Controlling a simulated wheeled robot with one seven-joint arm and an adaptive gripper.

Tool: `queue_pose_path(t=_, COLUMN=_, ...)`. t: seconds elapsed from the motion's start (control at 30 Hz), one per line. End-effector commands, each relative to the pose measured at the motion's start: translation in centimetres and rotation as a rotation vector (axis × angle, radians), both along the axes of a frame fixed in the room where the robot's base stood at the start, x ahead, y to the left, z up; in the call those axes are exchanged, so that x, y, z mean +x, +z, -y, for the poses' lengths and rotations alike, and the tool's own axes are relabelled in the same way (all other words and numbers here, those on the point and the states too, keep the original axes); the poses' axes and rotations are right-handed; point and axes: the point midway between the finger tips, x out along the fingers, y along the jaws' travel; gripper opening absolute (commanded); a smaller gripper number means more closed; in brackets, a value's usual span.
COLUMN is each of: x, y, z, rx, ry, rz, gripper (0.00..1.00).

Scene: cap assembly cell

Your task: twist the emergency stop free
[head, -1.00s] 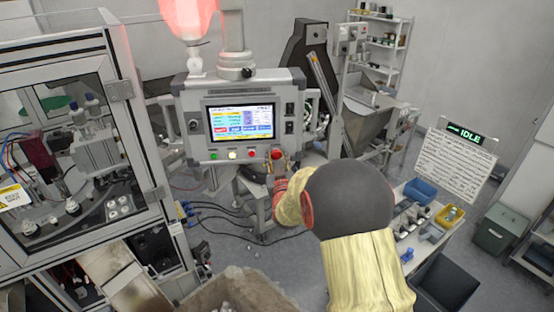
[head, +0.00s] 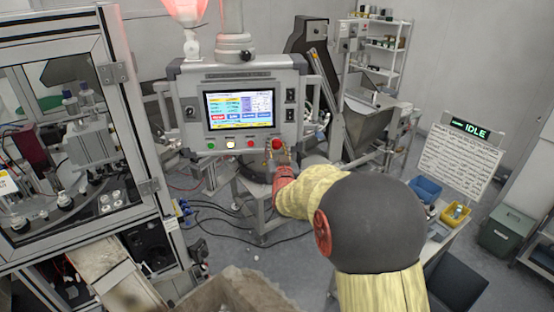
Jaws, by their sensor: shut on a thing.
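The emergency stop (head: 277,143) is a red round button at the lower right of the grey control panel (head: 299,85). My gripper (head: 277,153) is at the button from below, shut on it, with a finger showing at either side. The fingertips are small in this view, and how deep they reach around the button cannot be told. My arm, yellow and dark grey, covers the floor area below and to the right of the panel.
The panel has a lit screen (head: 239,110) and a row of small buttons left of the stop. A glazed machine cabinet (head: 143,140) stands close on the left. A cardboard box (head: 240,290) is at the bottom. An IDLE sign (head: 469,129) stands at right.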

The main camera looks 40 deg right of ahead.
Motion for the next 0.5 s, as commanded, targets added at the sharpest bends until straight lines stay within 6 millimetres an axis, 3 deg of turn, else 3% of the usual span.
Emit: queue_pose_path(t=0.5, x=0.01, y=-0.19, z=0.04, rx=0.263, ry=0.001, rz=0.156, gripper=0.06)
